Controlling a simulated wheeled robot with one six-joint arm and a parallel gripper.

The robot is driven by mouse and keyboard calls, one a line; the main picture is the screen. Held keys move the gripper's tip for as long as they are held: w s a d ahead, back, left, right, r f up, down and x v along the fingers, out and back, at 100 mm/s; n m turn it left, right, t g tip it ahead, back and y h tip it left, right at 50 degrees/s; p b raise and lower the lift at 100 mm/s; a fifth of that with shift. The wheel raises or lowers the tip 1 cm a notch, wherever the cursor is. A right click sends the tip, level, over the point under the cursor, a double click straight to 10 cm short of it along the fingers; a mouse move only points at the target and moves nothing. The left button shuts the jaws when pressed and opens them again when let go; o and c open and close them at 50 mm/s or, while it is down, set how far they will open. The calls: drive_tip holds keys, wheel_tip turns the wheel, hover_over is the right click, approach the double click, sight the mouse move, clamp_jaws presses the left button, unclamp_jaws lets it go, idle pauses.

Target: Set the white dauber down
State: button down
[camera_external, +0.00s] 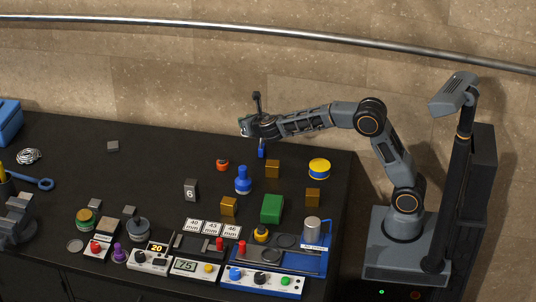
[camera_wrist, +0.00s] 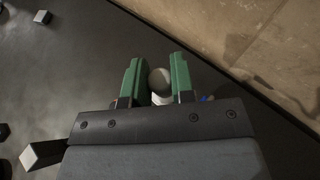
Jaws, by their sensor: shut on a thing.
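In the external view my gripper (camera_external: 243,126) reaches left from the arm over the back of the black table (camera_external: 150,165), above the surface. The dauber is too small to make out there, and the gap between it and the table cannot be judged.
A small blue thing (camera_external: 261,150) is just below my wrist. An orange-red pot (camera_external: 222,165), a blue bottle (camera_external: 243,181) and an ochre block (camera_external: 272,169) stand nearby. A grey block (camera_external: 113,145) lies at the back left. The table between it and my gripper is clear.

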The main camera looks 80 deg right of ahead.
drive_tip(key=w+f, duration=0.2)
drive_tip(key=w+d+f, duration=0.1)
drive_tip(key=w, duration=0.1)
drive_tip(key=w+f, duration=0.2)
drive_tip(key=shift+d+f, duration=0.25)
drive_tip(key=shift+f, duration=0.1)
drive_tip(key=shift+w+d+f+p, duration=0.15)
drive_tip(key=shift+w+f+p, duration=0.15)
drive_tip(key=shift+w+f, duration=0.35)
drive_tip(key=shift+s+f, duration=0.1)
drive_tip(key=shift+f, duration=1.4)
drive_tip(key=shift+f+b, duration=0.15)
drive_tip(key=shift+b, duration=0.25)
drive_tip(key=c, duration=1)
unclamp_jaws()
drive_tip(key=shift+o, duration=0.2)
